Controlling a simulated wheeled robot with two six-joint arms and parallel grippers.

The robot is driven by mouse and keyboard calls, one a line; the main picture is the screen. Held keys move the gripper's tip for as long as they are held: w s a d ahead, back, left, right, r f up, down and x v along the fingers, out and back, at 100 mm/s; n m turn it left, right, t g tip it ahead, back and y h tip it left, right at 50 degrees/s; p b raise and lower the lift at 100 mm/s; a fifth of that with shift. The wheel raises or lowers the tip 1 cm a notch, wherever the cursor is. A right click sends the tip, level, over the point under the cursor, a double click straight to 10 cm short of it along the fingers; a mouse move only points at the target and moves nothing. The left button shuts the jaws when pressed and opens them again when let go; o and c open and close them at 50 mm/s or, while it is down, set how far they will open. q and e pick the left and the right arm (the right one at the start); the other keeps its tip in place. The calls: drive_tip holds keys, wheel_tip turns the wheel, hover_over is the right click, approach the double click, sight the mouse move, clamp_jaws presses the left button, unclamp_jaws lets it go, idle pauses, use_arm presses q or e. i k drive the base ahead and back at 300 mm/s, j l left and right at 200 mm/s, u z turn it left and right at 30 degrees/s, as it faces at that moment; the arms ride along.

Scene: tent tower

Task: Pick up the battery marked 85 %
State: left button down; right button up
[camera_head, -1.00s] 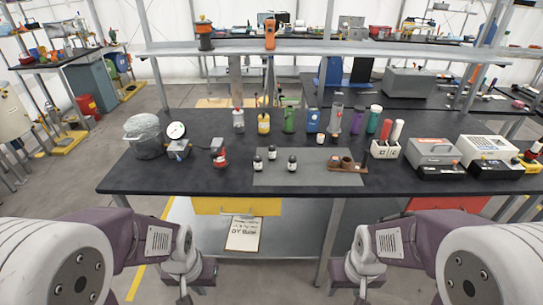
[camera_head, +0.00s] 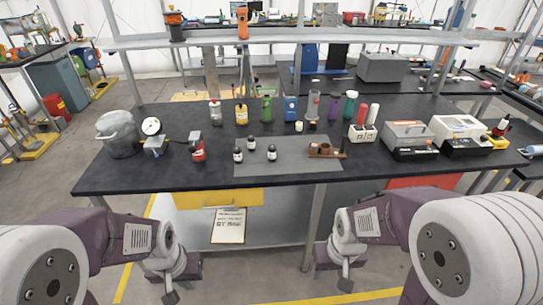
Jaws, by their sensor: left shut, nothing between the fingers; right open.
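No battery with a readable 85 % mark shows; the labels on the bench are too small to read. Several small dark bottles with white labels, one of them here (camera_head: 272,153), stand on the grey mat (camera_head: 290,169) on the black workbench (camera_head: 120,181). A red and black item (camera_head: 197,148) stands left of the mat. My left gripper (camera_head: 170,291) hangs low in front of the bench, shut and empty. My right gripper (camera_head: 345,280) hangs low in front of the bench, open and empty. Neither touches anything.
Bottles and containers line the bench's back, including a yellow one (camera_head: 241,113) and a blue one (camera_head: 290,108). A grey bin (camera_head: 119,137) and a gauge (camera_head: 151,126) stand left. Two boxed devices (camera_head: 408,133) (camera_head: 460,128) stand right. A steel shelf (camera_head: 270,40) spans above.

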sight(251, 141)
drive_tip(key=i+j+u, duration=0.25)
drive_tip(key=j, duration=0.3)
drive_tip(key=i+j+u, duration=0.2)
drive_tip(key=i+j, duration=0.25)
